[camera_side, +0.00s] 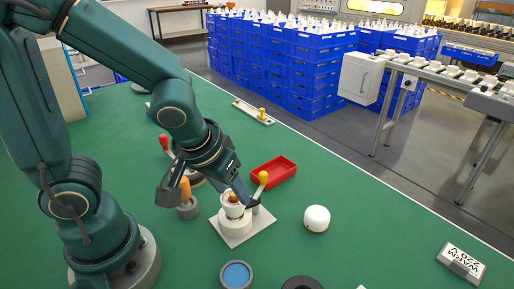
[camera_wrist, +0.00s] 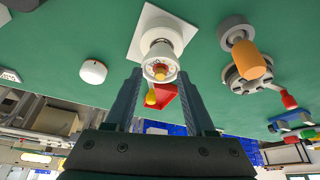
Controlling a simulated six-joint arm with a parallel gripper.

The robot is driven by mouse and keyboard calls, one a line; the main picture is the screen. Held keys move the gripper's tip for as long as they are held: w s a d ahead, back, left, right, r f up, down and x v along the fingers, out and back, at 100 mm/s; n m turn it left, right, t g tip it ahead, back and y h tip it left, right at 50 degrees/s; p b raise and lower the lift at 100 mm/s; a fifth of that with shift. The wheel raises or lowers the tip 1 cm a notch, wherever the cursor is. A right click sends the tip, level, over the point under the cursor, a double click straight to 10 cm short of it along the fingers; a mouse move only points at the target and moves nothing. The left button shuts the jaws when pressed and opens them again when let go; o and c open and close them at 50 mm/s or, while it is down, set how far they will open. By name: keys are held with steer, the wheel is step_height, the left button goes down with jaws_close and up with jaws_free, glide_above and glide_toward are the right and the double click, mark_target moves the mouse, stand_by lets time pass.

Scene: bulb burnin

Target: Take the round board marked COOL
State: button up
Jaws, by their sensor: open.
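A white cup-shaped bulb body (camera_side: 234,210) stands upright on a white square plate (camera_side: 228,239). In the wrist view the cup (camera_wrist: 158,36) has a small round board (camera_wrist: 158,72) at its mouth, with a red and yellow part at its middle. I cannot read any marking on it, so I cannot tell if it is the COOL board. My gripper (camera_wrist: 160,74) is open, its two fingers reaching toward either side of the cup's mouth. I cannot tell whether they touch it. In the side view my gripper (camera_side: 212,196) is low beside the cup.
An orange-topped grey holder (camera_side: 186,192) is left. A white dome (camera_side: 316,218) is right, a blue-centred dish (camera_side: 236,275) in front.

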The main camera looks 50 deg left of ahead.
steer(key=shift+s+f, duration=0.15)
steer(key=shift+f, duration=0.15)
jaws_close()
steer(key=shift+s, duration=0.1)
stand_by(1.0)
